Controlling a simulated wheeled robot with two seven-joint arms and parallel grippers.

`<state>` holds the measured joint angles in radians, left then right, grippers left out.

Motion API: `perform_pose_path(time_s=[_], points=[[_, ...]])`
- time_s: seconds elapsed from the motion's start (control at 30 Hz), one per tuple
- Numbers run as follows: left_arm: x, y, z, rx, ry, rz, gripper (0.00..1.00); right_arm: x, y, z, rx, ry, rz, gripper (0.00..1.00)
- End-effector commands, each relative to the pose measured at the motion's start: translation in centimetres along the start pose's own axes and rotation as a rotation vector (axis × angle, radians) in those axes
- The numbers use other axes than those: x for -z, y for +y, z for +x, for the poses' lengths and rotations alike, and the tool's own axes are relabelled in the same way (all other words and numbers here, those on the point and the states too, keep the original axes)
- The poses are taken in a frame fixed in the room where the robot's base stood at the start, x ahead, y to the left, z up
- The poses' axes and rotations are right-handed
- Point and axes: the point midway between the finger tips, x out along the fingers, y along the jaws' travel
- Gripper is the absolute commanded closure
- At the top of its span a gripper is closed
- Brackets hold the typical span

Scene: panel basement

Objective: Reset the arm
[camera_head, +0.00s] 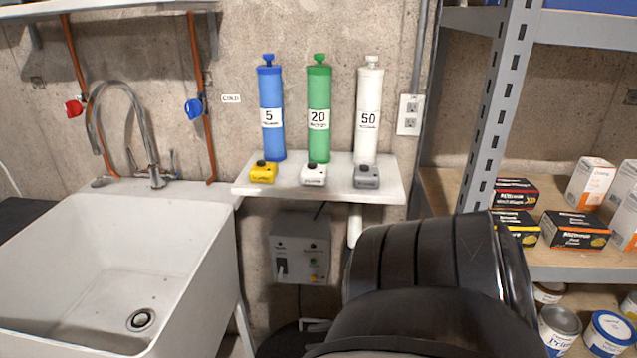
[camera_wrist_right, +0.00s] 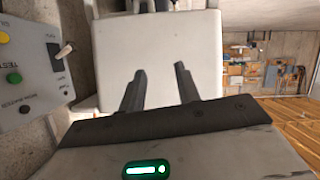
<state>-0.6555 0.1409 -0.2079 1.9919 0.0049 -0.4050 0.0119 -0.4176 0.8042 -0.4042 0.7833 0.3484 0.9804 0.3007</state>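My right arm (camera_head: 440,260) shows as a large black form at the bottom right of the head view, below the wall shelf. It hides the right gripper there. In the right wrist view, the right gripper (camera_wrist_right: 160,68) has its two dark fingers apart with nothing between them. My left arm and gripper are not in view.
The white sink (camera_head: 60,260) stands left. A wall shelf (camera_head: 385,192) bears blue, green and white cylinders and three small devices. A grey control box (camera_head: 300,247) hangs beneath; it also shows in the wrist view (camera_wrist_right: 35,70). A metal rack (camera_head: 487,120) stands right.

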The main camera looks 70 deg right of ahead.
Motion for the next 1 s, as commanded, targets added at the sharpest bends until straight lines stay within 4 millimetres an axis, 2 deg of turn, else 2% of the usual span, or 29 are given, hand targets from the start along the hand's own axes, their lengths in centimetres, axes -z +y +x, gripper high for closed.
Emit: perform_pose_path(time_s=[0.53,0.63,0.77,0.87,0.9,1.0], points=[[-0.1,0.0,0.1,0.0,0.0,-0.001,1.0,0.0,0.0,0.0,0.0,0.0,0.0,0.67],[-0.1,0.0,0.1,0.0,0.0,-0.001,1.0,-0.2,-0.7,0.5,0.001,-0.009,0.01,0.67],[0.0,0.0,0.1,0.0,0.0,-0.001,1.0,-0.7,-4.6,3.2,0.01,-0.067,0.055,0.67],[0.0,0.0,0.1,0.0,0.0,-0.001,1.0,-0.5,-9.9,6.3,0.028,-0.153,0.099,0.67],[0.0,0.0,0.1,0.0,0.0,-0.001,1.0,0.0,-12.2,7.5,0.037,-0.193,0.111,0.67],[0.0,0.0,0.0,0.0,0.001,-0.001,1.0,2.0,-17.2,9.8,0.058,-0.292,0.132,0.67]])
